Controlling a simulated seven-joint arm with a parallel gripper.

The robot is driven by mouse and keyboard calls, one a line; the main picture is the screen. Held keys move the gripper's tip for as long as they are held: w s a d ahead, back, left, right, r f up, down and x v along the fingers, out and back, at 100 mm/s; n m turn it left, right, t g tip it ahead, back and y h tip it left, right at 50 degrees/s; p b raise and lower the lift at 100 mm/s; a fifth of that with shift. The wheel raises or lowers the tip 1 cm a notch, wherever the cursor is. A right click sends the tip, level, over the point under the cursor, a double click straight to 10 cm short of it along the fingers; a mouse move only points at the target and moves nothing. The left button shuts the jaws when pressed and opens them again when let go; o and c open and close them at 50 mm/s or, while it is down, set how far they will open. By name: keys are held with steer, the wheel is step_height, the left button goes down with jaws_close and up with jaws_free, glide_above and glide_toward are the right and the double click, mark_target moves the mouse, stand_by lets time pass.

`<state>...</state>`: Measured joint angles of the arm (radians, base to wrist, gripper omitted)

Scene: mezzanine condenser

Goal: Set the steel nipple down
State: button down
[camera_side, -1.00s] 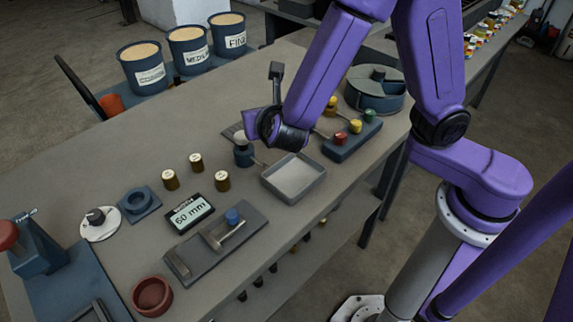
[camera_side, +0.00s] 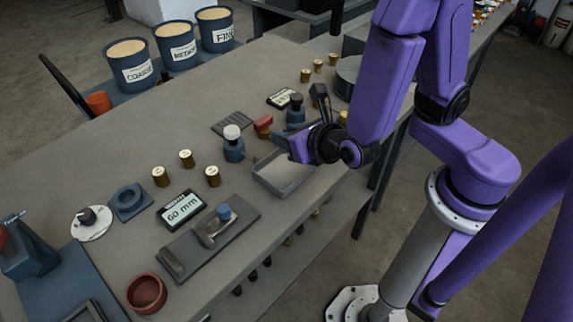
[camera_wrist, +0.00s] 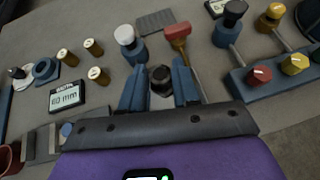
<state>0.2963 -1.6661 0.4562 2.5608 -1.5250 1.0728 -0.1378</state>
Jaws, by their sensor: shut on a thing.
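In the wrist view, my gripper (camera_wrist: 160,90) has its two blue fingers on either side of a short, dark round piece (camera_wrist: 161,76), seen nearly end-on; I take it to be the steel nipple. In the side view, my gripper (camera_side: 297,149) hangs over the back right part of a shallow grey tray (camera_side: 268,183). The held piece is hidden there by the fingers and wrist. I cannot tell whether it touches the tray.
A white-topped blue valve (camera_side: 233,143) and a red-handled tool (camera_side: 263,125) stand close behind the tray. Several brass cylinders (camera_side: 186,159), a 60 mm display (camera_side: 181,209) and a red bowl (camera_side: 146,293) are to the left. Bare bench lies behind the cylinders.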

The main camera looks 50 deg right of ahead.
steer(key=shift+f, duration=3.55)
steer(key=shift+f, duration=0.1)
steer(key=c, duration=0.8)
jaws_free()
steer(key=shift+f, duration=0.1)
